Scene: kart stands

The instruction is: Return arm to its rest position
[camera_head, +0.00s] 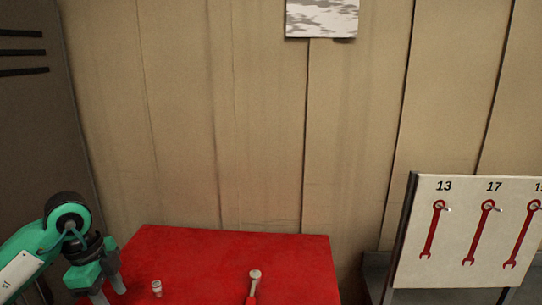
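My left arm comes in at the lower left, and its green and black gripper (107,291) hangs over the left edge of the red table (225,250). Its two grey fingertips are apart and nothing shows between them. A small silver socket (157,288) stands on the red table just right of the gripper, apart from it. A ratchet wrench (254,283) with a silver head and red handle lies further right, its lower end cut off by the frame. My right gripper is not in view.
A dark cabinet (35,110) stands at the left. A beige panel wall (230,120) closes off the back. The back of the red table is clear.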

